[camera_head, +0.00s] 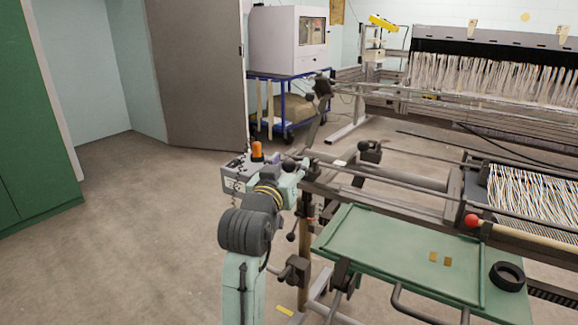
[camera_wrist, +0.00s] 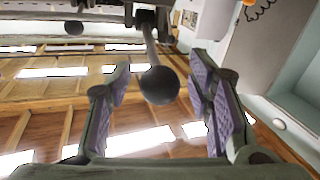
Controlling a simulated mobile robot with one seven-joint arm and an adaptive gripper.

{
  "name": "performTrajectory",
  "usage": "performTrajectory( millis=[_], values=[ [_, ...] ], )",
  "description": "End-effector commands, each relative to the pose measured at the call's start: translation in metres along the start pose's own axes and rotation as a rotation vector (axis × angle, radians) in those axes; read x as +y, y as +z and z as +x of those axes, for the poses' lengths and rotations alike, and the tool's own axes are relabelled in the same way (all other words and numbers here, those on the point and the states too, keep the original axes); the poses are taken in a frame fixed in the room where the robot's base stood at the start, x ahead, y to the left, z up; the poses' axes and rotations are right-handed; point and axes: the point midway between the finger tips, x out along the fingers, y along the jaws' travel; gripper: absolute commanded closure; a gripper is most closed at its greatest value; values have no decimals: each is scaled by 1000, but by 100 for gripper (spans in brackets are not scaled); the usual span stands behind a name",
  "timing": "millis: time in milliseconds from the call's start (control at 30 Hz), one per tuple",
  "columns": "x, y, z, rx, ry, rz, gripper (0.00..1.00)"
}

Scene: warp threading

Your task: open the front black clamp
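In the wrist view, a black ball knob (camera_wrist: 160,85) on a dark rod hangs from a black clamp block (camera_wrist: 146,17). It lies between the two purple-padded fingers of my gripper (camera_wrist: 158,76), which are spread wide with gaps on both sides. In the head view, my pale green arm reaches up to the loom's left front corner, where my gripper (camera_head: 303,167) is small and partly hidden by my wrist. A black ball (camera_head: 288,167) shows beside it. I cannot tell for certain which head-view knob is the one between my fingers.
Other black knobs sit on the loom frame (camera_head: 364,147). A grey box with an orange light (camera_head: 257,150) stands just left of my gripper. A green tray (camera_head: 400,255) lies at front right, with a red-ended wooden bar (camera_head: 520,234) above. Floor at left is clear.

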Motion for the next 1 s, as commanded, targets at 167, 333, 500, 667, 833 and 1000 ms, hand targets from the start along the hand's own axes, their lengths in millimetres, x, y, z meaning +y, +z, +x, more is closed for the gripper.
performTrajectory(
  millis=[167,333,500,667,833,1000],
  values=[
    [0,0,0,0,0,0,65],
    [0,0,0,0,0,0,77],
    [0,0,0,0,0,0,88],
    [0,0,0,0,0,0,99],
    [0,0,0,0,0,0,100],
    [0,0,0,0,0,0,100]
  ],
)
